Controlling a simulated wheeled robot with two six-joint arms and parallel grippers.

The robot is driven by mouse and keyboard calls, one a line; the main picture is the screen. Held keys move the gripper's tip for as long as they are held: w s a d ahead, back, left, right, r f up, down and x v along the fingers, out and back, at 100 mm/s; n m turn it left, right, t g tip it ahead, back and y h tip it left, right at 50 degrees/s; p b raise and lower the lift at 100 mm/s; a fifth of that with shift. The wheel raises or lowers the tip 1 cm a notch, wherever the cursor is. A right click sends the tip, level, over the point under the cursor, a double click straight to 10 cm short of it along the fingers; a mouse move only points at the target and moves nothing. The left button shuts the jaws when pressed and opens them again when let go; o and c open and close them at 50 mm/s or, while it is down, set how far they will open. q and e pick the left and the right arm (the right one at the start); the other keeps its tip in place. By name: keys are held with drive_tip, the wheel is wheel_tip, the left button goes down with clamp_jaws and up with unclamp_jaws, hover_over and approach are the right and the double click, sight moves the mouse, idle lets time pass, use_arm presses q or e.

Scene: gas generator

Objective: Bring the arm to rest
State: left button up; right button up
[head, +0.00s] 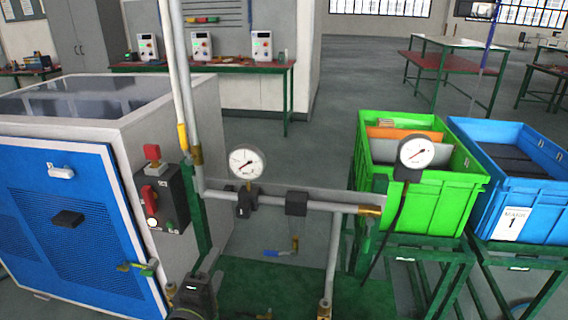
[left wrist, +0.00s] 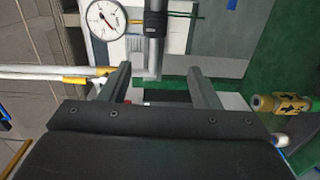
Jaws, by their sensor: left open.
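My left gripper (left wrist: 159,70) shows in the left wrist view, its two dark fingers apart and nothing held between them. A grey pipe and green frame lie beyond the fingers. A white pressure gauge (left wrist: 106,19) is past the left finger. I cannot clearly make out my left gripper in the head view, and my right gripper is in neither view. In the head view, the generator (head: 70,215) with its blue front stands at left. A gauge (head: 247,163) sits on the pipe run (head: 270,199), and a second gauge (head: 416,152) stands at right.
A green crate (head: 430,195) holding panels and a blue crate (head: 540,185) stand on green stands at right. A workbench (head: 210,68) is behind. Open floor (head: 345,70) lies between it and the far tables.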

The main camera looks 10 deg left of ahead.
use_arm(q)
drive_tip(key=s+a+f+m+g+y, duration=0.1)
drive_tip(key=s+a+f+m+g, duration=0.2)
drive_tip(key=s+f+m+g, duration=0.45)
drive_tip(key=s+a+f+m+g+y, duration=0.1)
drive_tip(key=s+a+f+m+g, duration=0.2)
drive_tip(key=s, duration=0.8)
drive_tip(key=s+a+f+m+g+y, duration=0.1)
drive_tip(key=s+a+f+m+g, duration=0.25)
drive_tip(key=s+f+m, duration=0.45)
wheel_tip(320, 180, down, 22)
drive_tip(key=a+n+g+h, duration=0.1)
drive_tip(key=n, duration=0.1)
drive_tip(key=s+d+f+g, duration=0.1)
drive_tip(key=s+f, duration=1.4)
drive_tip(key=f, duration=0.1)
drive_tip(key=shift+s+d+g, duration=0.15)
drive_tip(key=shift+s+g, duration=0.15)
drive_tip(key=shift+s, duration=0.1)
